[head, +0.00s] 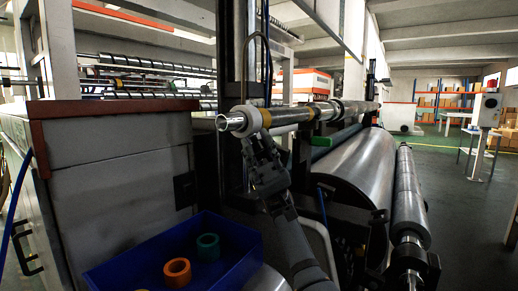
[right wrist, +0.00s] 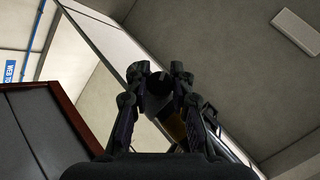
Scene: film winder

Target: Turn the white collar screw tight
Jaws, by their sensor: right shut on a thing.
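The white collar (head: 248,121) sits around the bare metal shaft (head: 290,116), close to its open left end. My right gripper (head: 256,139) reaches up from below, with its fingertips at the underside of the collar. In the right wrist view the fingers of my right gripper (right wrist: 159,75) close from both sides on a dark round thing, which I take as the collar's screw (right wrist: 159,83). The screw is too dark and small there to tell its turn, and in the head view the fingers hide it. My left gripper is not in view.
A blue bin (head: 222,265) with a green ring (head: 208,246) and an orange ring (head: 177,271) stands at the lower left. A grey cabinet (head: 115,150) with a red-brown rim is left of the shaft. A large roller (head: 350,165) lies to the right.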

